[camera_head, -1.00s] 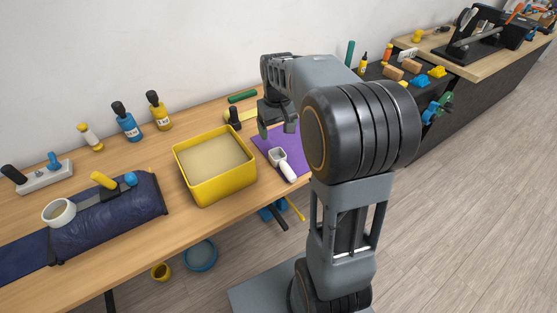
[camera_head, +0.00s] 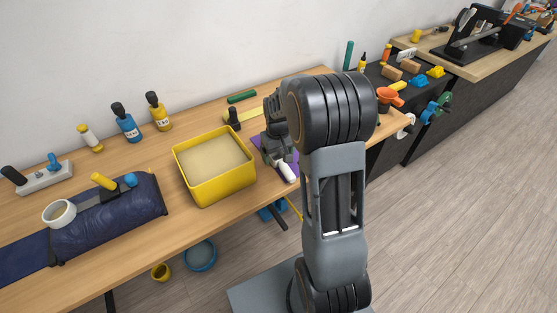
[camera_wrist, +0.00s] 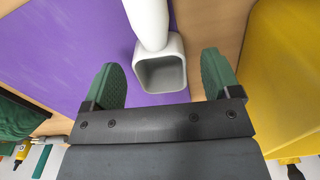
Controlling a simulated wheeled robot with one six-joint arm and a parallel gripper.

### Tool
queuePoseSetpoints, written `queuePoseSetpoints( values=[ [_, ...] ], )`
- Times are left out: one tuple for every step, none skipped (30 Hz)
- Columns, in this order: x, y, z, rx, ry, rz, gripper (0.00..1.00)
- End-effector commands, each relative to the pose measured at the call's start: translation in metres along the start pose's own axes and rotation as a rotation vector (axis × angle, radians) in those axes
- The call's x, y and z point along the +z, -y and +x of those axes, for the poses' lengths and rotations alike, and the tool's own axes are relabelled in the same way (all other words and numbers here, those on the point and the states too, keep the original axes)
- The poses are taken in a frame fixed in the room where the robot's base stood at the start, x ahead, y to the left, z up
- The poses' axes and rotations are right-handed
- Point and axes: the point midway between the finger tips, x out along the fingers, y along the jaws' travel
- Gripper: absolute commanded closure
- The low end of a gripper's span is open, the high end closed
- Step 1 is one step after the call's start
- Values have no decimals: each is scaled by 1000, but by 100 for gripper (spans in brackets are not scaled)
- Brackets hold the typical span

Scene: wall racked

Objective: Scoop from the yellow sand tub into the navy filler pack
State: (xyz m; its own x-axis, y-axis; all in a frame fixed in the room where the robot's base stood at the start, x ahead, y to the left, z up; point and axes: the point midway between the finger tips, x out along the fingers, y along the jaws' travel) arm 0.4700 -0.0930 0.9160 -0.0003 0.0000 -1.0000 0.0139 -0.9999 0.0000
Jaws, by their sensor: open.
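The yellow sand tub (camera_head: 228,188) stands on the wooden bench, filled with pale sand. The navy filler pack (camera_head: 125,218) lies at the left, with a white round collar (camera_head: 59,213) at its left end. A white scoop (camera_head: 286,171) lies on a purple mat right of the tub; it also shows in the wrist view (camera_wrist: 160,62), its square cup pointing toward my gripper. My gripper (camera_wrist: 162,84) is open and empty, its green-padded fingers on either side of the cup. My gripper hides much of the scoop and mat in the head view.
The purple mat (camera_wrist: 65,60) is clear left of the scoop. The tub wall (camera_wrist: 285,80) stands close at the right in the wrist view. Bottles (camera_head: 128,125) stand along the wall. A yellow-handled tool (camera_head: 106,183) lies on the pack. Bare bench separates pack and tub.

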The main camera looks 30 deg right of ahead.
Motion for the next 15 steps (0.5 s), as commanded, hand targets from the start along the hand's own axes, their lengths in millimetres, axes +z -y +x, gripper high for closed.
queuePoseSetpoints(
  values=[
    [1,0,6,-1,4,0,17],
    [0,0,10,-1,3,0,17],
    [1,0,14,-1,3,0,17],
    [0,0,16,-1,3,0,17],
    [0,0,18,0,1,0,17],
    [0,0,20,0,1,0,17],
    [0,0,21,0,0,0,17],
    [0,0,22,0,0,0,17],
    [0,0,22,0,0,0,17],
    [0,0,23,0,0,0,17],
    [0,0,23,0,0,0,17],
    [0,0,23,0,0,0,17],
    [0,0,23,0,0,0,17],
    [0,0,23,0,0,0,17],
    [0,0,23,0,0,0,19]
  ],
)
